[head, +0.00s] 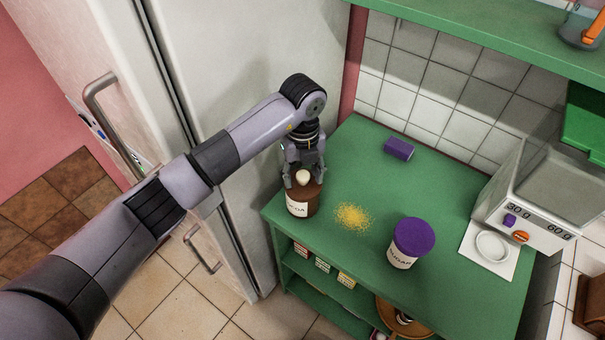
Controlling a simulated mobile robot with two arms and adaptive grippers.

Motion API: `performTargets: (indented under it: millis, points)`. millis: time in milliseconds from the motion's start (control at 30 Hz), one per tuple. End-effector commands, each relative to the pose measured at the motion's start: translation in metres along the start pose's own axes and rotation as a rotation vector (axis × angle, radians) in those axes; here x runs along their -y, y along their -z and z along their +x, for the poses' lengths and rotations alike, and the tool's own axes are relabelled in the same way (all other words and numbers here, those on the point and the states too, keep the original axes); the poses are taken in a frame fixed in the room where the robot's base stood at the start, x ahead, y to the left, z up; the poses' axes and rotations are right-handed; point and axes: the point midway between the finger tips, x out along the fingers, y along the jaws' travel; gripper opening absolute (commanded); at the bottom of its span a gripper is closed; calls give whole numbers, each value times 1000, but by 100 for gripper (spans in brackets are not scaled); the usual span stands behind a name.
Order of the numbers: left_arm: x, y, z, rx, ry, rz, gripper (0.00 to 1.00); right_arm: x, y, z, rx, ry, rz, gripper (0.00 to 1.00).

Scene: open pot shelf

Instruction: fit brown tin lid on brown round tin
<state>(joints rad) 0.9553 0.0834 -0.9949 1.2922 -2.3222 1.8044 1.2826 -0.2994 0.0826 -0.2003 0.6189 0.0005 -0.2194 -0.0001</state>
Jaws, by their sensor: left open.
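The brown round tin (312,207), with a white label, stands upright at the left front corner of the green counter. The brown tin lid (306,189), with a pale round knob, is at the top of the tin; whether it is fully seated I cannot tell. My left gripper (304,180) is over the lid, open, with its fingers on either side of the knob. The fingers hide part of the lid's edge. My right gripper is not in view.
A tin with a purple lid (414,237) stands on the green counter (370,284), right of a yellow powder patch (353,216). A purple block (398,149) lies farther back. A scale (535,215) is at the right; a fridge (235,60) borders the left.

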Motion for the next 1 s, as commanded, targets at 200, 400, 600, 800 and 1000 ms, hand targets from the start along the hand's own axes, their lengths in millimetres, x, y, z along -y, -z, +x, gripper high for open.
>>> performTargets:
  millis: [200, 400, 600, 800, 1000]
  points:
    - [1, -2, -38, 4, 4, 1, 49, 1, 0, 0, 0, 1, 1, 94]
    - [1, -2, -80, 4, 3, 0, 49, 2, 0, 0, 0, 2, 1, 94]
    - [1, -1, -108, 2, 1, 0, 49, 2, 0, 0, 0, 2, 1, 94]
    - [0, 0, -116, 0, 0, 0, 49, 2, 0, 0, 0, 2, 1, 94]
    - [0, 0, -116, 0, 0, 0, 49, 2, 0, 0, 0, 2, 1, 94]
